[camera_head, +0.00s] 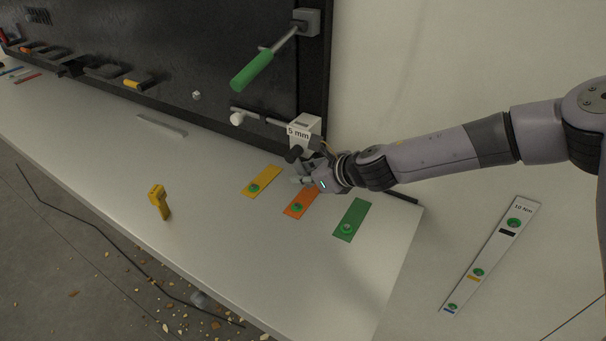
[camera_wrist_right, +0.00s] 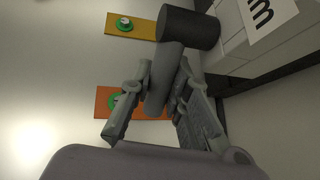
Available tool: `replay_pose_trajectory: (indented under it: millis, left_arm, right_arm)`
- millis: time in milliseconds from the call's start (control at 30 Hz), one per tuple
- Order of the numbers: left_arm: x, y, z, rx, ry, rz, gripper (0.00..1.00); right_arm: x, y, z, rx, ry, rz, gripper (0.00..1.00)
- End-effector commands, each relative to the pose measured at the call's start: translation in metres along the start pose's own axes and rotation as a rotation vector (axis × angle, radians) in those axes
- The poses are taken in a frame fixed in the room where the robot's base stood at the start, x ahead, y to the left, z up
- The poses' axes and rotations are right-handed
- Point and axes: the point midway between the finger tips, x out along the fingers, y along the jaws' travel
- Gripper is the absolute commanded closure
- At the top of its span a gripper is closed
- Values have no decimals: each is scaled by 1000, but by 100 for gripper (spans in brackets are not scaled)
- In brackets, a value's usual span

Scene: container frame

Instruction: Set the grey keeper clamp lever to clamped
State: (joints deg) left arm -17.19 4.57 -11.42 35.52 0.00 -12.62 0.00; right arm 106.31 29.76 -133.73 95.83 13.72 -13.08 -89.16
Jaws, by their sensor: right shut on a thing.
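The grey keeper clamp lever (camera_wrist_right: 164,72) is a short grey bar running from a dark round hub (camera_wrist_right: 188,28), which also shows in the head view (camera_head: 293,154). The hub sits on the white block marked "5 mm" (camera_head: 304,122). In the wrist view the lever lies between the two fingers of my right gripper (camera_wrist_right: 165,82), which is shut on it. In the head view my right gripper (camera_head: 308,177) is just below the block, over the bench, and mostly hides the lever. My left gripper is not in view.
Yellow (camera_head: 262,180), orange (camera_head: 301,203) and green (camera_head: 351,220) plates with green knobs lie on the white bench (camera_head: 235,235). A green-handled lever (camera_head: 252,71) projects above. A yellow tool (camera_head: 159,201) stands at left. A dark panel (camera_head: 200,50) runs behind.

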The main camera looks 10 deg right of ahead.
Motion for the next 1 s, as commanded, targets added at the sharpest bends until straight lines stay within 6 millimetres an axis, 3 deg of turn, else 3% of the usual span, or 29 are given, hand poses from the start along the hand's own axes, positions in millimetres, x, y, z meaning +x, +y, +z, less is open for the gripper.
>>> replay_pose_trajectory:
  millis: [267, 300, 567, 1000]
  left_arm:
    - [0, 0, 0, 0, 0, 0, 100]
    - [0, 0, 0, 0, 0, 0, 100]
    - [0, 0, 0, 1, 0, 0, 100]
    - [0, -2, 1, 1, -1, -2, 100]
  right_arm:
    - [0, -1, 2, -1, -3, -2, 100]
    - [0, -1, 2, -1, -3, -1, 80]
    - [0, 0, 1, -1, -2, -1, 63]
    - [0, -2, 0, 0, -2, -5, 62]
